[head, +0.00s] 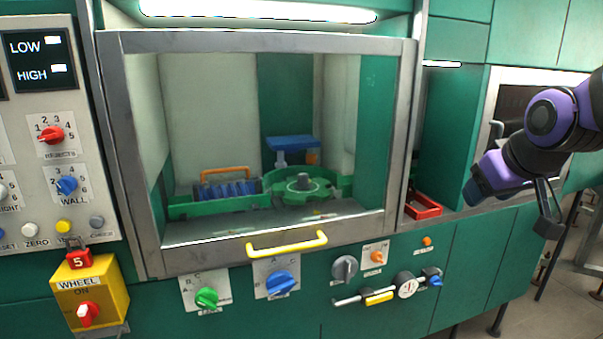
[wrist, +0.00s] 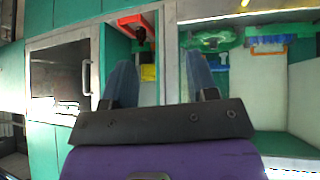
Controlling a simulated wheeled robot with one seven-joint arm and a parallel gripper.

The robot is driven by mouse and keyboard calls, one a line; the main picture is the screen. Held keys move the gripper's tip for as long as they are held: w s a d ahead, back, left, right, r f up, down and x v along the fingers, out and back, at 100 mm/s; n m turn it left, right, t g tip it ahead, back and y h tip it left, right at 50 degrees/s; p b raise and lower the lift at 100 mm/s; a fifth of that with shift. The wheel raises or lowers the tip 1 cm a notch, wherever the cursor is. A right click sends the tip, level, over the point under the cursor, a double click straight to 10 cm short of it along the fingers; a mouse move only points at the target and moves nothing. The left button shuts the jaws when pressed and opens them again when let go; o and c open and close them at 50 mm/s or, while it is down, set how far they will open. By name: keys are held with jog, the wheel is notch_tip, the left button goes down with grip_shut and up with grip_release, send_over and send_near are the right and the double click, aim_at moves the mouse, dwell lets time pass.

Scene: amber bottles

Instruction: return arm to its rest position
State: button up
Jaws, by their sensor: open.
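My purple arm (head: 540,118) is at the right of the head view, bent in front of the green wall to the right of the cabinet. In the wrist view my gripper (wrist: 161,82) shows two blue fingers standing well apart. Nothing is visible between them. In the head view the fingers are hard to make out against the dark wrist parts. The gripper is outside the glass-fronted cabinet (head: 408,130), apart from its frame. No amber bottle can be made out in either view.
The cabinet holds a green round fixture (head: 310,190) and a blue rack (head: 235,189). A yellow handle (head: 287,244) sticks out below the window. A red tray (head: 424,210) lies beside the cabinet. Knobs and a yellow switch box (head: 92,292) line the front.

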jog(key=s+a+m+g, duration=0.1)
jog(key=s+m+g, duration=0.1)
jog(key=s, duration=1.5)
jog(key=shift+a+r, duration=0.15)
jog(key=shift+r, duration=0.3)
jog(key=shift+w, duration=0.1)
